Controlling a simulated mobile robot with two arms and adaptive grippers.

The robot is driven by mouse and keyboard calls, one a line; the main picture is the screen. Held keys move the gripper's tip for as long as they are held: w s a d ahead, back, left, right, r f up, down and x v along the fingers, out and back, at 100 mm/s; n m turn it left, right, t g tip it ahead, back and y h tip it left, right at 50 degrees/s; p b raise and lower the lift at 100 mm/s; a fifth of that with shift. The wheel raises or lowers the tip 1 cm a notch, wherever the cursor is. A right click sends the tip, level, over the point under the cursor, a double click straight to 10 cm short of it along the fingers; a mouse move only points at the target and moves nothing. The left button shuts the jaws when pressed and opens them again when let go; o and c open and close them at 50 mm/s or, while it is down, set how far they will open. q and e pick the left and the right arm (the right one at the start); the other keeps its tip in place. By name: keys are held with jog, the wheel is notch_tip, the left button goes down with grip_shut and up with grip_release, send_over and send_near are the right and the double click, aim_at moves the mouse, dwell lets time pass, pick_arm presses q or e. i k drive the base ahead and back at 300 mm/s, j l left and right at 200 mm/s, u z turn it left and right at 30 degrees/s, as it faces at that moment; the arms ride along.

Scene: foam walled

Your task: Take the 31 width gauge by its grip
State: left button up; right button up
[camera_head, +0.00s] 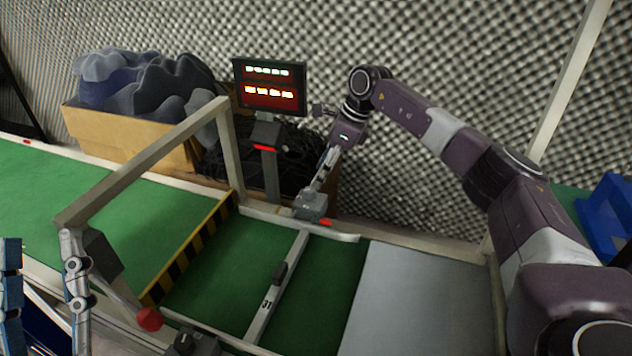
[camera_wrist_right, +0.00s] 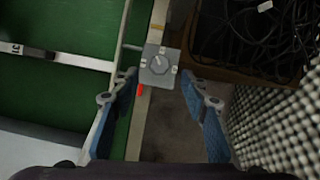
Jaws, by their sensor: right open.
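The 31 width gauge (camera_head: 293,258) is a light bar lying across the green belt, with a dark grip (camera_head: 280,272) near its middle and the label 31 toward its near end. It also shows in the right wrist view (camera_wrist_right: 88,61), with its label at the left edge. My right gripper (camera_head: 317,185) is open and empty, above the grey knob box at the belt's far edge, beyond the gauge's far end. In the wrist view its fingers (camera_wrist_right: 158,105) are wide apart. My left gripper (camera_head: 42,265) is at the lower left, fingers apart and empty.
A grey knob box (camera_wrist_right: 158,65) sits on the far rail by a red marker. A metal frame (camera_head: 140,165) and striped barrier (camera_head: 190,250) stand left of the gauge. A display (camera_head: 270,86) and a carton of dark cloth (camera_head: 125,137) are behind. A grey plate (camera_head: 415,300) lies right.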

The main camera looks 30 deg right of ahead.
aim_at(283, 270)
jog(key=k+j, duration=0.7)
jog(key=k, duration=0.15)
